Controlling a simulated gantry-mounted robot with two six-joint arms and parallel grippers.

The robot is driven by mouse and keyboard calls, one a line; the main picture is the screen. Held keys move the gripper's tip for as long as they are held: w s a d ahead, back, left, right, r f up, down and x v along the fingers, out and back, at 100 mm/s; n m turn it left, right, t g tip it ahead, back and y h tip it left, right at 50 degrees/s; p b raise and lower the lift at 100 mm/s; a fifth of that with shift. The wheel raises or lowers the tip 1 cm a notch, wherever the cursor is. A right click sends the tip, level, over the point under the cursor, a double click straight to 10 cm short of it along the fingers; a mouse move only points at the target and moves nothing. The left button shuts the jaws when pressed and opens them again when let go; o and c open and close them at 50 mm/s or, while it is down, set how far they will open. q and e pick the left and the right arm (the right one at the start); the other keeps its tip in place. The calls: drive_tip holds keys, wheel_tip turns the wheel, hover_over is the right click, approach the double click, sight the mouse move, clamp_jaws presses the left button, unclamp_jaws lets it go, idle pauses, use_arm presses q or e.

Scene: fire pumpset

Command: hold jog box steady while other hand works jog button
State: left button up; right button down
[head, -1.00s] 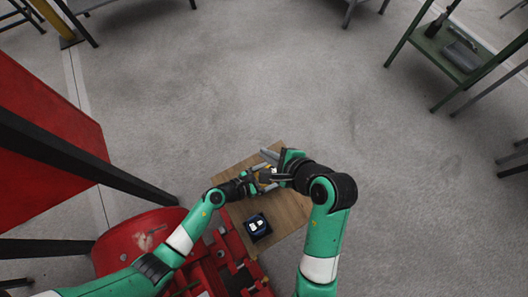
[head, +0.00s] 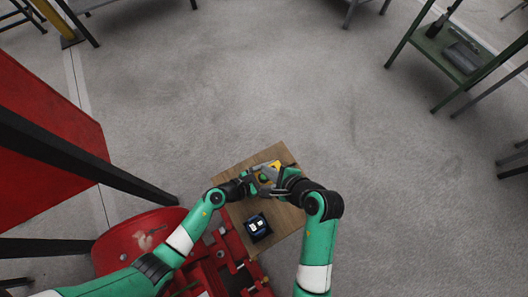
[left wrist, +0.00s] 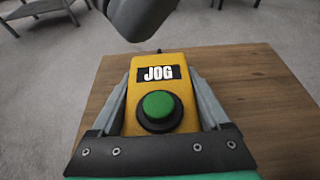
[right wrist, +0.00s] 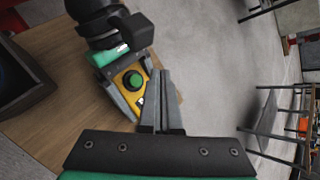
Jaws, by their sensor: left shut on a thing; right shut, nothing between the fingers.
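The yellow jog box (left wrist: 150,92) has a JOG label and a round green button (left wrist: 159,105). It is over the wooden tabletop and also shows in the head view (head: 275,165) and the right wrist view (right wrist: 121,78). My left gripper (left wrist: 160,100) is shut on its two sides, with the button uncovered between the fingers. My right gripper (right wrist: 160,75) is shut and empty, its fingertips beside the box and apart from the button. A grey part of it shows at the top of the left wrist view (left wrist: 140,15).
The small wooden table (head: 290,217) carries a dark box with white markings (head: 257,227), on the near side of the grippers. Red pump equipment (head: 140,240) stands at the lower left. A green shelf (head: 440,50) is far off at the upper right. The floor between is clear.

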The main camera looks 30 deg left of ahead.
sight(267, 180)
drive_tip(key=shift+f, duration=1.95)
idle(0.5)
drive_tip(key=shift+f, duration=0.4)
drive_tip(key=shift+f, duration=0.55)
idle(2.4)
drive_tip(key=shift+r, duration=0.15)
idle(1.7)
drive_tip(key=shift+r, duration=0.85)
